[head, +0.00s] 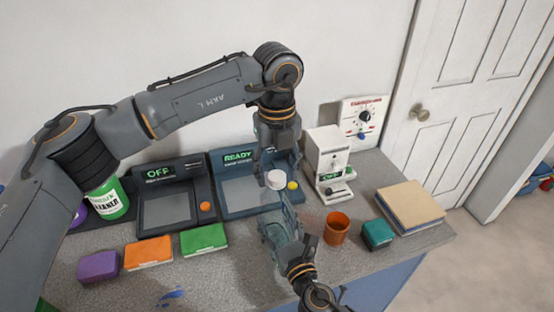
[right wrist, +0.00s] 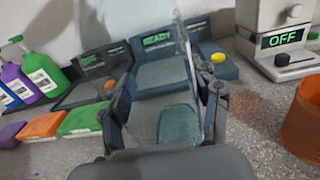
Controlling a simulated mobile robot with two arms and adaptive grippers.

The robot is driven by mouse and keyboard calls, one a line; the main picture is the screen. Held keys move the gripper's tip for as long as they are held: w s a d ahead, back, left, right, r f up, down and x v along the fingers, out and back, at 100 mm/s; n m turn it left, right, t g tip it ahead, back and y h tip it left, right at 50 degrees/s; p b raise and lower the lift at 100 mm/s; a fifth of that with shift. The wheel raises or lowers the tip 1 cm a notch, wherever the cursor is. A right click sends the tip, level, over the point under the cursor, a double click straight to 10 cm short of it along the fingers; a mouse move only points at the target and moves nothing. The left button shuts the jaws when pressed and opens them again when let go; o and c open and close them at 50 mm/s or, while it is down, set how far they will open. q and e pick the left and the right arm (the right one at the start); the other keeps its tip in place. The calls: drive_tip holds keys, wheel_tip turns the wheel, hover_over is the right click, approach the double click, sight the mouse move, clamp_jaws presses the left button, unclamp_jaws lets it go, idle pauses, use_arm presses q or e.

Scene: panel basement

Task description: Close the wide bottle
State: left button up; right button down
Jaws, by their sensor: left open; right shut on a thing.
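A clear, bluish see-through thing, which looks like the wide bottle (head: 272,236), is between the fingers of my right gripper (head: 283,222). In the right wrist view it shows faintly with a teal patch (right wrist: 178,126), between the fingers of my right gripper (right wrist: 165,108), which is shut on it. A white round cap (head: 276,180) shows just above it in the head view, below the fingers of my left gripper (head: 276,160). My left gripper is open and points down. I cannot tell whether the cap touches the bottle.
Behind stand a READY panel (head: 238,190) and an OFF panel (head: 165,208). A white OFF machine (head: 327,160), orange cup (head: 337,228), teal block (head: 377,234) and book (head: 409,207) are on the right. Purple (head: 98,267), orange (head: 148,253) and green (head: 204,239) blocks lie left.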

use_arm(q)
clamp_jaws()
drive_tip(key=m, duration=1.3)
drive_tip(key=shift+m, duration=0.4)
drive_tip(key=m, duration=1)
drive_tip(key=shift+f+m, duration=0.1)
drive_tip(key=shift+m, duration=0.2)
drive_tip(key=shift+o, duration=0.9)
unclamp_jaws()
